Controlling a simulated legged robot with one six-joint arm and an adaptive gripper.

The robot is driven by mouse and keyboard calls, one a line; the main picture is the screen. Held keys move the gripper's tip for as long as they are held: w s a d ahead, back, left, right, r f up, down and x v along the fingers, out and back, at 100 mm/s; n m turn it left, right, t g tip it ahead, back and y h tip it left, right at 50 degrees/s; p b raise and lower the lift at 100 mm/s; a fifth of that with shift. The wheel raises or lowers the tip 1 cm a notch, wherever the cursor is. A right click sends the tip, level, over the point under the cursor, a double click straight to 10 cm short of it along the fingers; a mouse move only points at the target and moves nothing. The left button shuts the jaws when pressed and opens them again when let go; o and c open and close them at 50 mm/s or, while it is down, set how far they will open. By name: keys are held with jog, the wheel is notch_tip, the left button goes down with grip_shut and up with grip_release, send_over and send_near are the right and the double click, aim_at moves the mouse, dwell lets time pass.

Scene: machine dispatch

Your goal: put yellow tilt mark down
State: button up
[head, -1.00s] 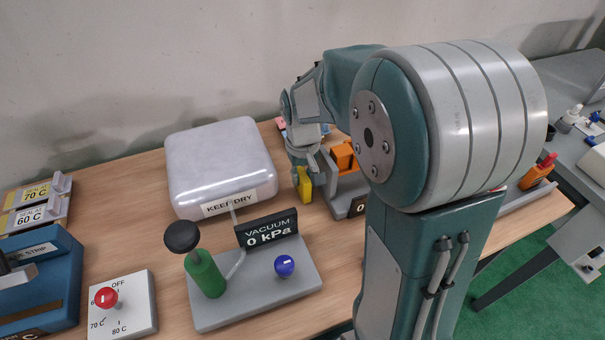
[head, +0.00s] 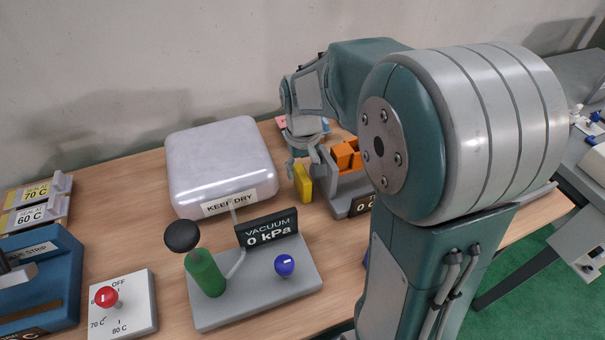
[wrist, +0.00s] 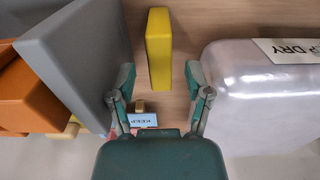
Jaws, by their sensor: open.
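The yellow tilt mark (head: 303,182) is a small yellow block standing on the wooden table, between the white KEEP DRY case and the grey holder with orange parts. It also shows in the wrist view (wrist: 159,50), upright between and just beyond my fingertips. My gripper (head: 304,158) is open above and behind the block. In the wrist view the two fingers (wrist: 158,84) are spread wide, with a gap on each side of the block, and they do not appear to touch it.
The KEEP DRY case (head: 222,160) is close on one side and the grey holder (wrist: 75,55) close on the other. A vacuum stand (head: 255,290) with a green pump and blue knob is in front.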

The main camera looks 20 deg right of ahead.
notch_tip(320, 180, up, 9)
jog(key=s+a+r+t, duration=0.2)
jog(key=s+t, duration=0.3)
jog(key=s, duration=1.1)
jog(key=shift+s+a+r+t, duration=0.2)
jog(key=shift+a+t, duration=0.1)
jog(key=shift+a, duration=0.4)
jog(key=shift+c, duration=1.1)
jog(key=g, duration=0.4)
send_over(303, 178)
notch_tip(303, 178, down, 4)
jog(key=shift+r, duration=0.25)
jog(key=f, duration=0.3)
jog(key=w+f, duration=0.1)
jog(key=f, duration=0.6)
jog(key=shift+w+d+f, duration=0.15)
jog(key=shift+w+f, duration=0.1)
jog(key=shift+f, duration=0.15)
